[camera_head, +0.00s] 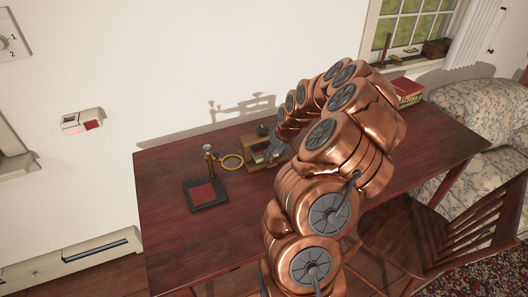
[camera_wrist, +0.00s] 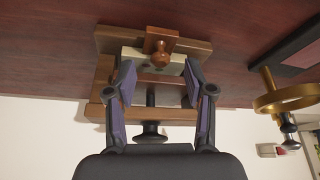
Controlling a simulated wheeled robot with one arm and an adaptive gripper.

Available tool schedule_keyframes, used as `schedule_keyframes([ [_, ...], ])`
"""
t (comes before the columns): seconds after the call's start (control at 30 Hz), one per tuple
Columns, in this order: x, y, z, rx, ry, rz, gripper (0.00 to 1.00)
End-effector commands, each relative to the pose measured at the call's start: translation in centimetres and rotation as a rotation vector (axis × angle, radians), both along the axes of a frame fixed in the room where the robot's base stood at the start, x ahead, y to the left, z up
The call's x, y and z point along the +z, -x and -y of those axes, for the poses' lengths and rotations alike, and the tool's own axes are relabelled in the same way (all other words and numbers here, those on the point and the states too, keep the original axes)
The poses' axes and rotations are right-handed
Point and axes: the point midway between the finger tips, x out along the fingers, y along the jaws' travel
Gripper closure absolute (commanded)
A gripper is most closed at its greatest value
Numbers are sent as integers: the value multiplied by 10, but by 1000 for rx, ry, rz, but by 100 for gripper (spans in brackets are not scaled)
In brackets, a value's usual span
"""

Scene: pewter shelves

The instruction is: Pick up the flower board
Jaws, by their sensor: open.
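A wooden press-like stand (camera_wrist: 165,112) with a dark screw and round black knob stands on the table, seen upside down in the wrist view. A pale board (camera_wrist: 134,56) lies in it, partly behind a brown block with a round wooden knob (camera_wrist: 160,52). It may be the flower board; no flower picture is clear. My gripper (camera_wrist: 158,68) is open, its two fingers on either side of the pale board. Whether they touch it I cannot tell. In the head view the stand (camera_head: 255,158) is partly hidden by my gripper (camera_head: 276,149).
A brass magnifier ring (camera_head: 232,162) on a dark base with a red square (camera_head: 203,194) stands close left of the wooden stand. Red books (camera_head: 408,92) lie at the far right of the table (camera_head: 165,232). A wooden chair (camera_head: 440,225) stands at the front right. The wall is close behind.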

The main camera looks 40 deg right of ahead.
Motion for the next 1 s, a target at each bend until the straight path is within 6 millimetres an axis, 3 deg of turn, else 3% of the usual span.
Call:
schedule_keyframes([
  [0.3, -27, -11, 0, 1, -1, -2, 47],
  [0.57, -29, -12, 0, 1, 0, 0, 47],
  [1.0, -29, -11, 0, 0, 0, 0, 92],
])
